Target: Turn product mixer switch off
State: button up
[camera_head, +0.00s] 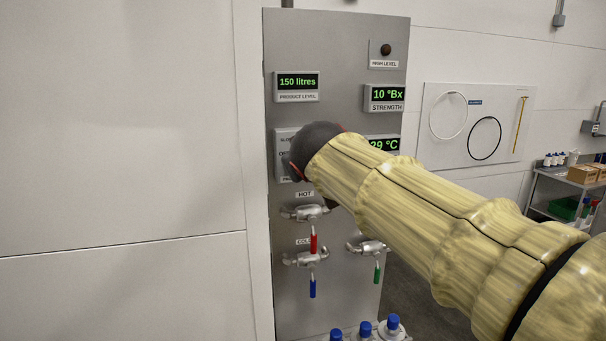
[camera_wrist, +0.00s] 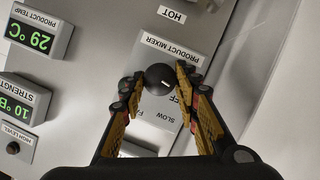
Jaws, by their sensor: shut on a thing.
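The product mixer switch (camera_wrist: 160,79) is a round black knob with a short white mark, on a light plate (camera_wrist: 181,57) labelled PRODUCT MIXER. The wrist view shows the plate upside down. SLOW is readable; other position labels are partly covered. The white mark points to the right and slightly down in that view. My gripper (camera_wrist: 159,84) is shut on the knob, one fingertip on each side. In the head view the plate (camera_head: 284,151) shows at the panel's left edge; my dark wrist and arm hide the knob and fingers.
The grey panel (camera_head: 338,40) carries displays for product level (camera_head: 297,86), strength (camera_head: 385,97) and temperature (camera_head: 384,145). Below my gripper are valves with red (camera_head: 313,243), blue (camera_head: 312,288) and green (camera_head: 376,274) handles. Blue-capped bottles (camera_head: 393,323) stand at the bottom. A white wall lies left.

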jog(key=shift+f+n+b, duration=0.4)
jog(key=shift+n+b, duration=0.1)
jog(key=shift+b, duration=0.3)
jog(key=shift+r+h, duration=0.1)
jog(key=shift+h, duration=0.2)
jog(key=o, duration=0.8)
jog(key=shift+s, duration=0.1)
jog(key=o, duration=0.3)
jog(key=shift+r, duration=0.15)
jog(key=shift+o, duration=0.2)
jog(key=shift+r, duration=0.1)
jog(key=shift+s, duration=0.15)
jog(key=v, duration=1.1)
jog(key=shift+s, duration=0.45)
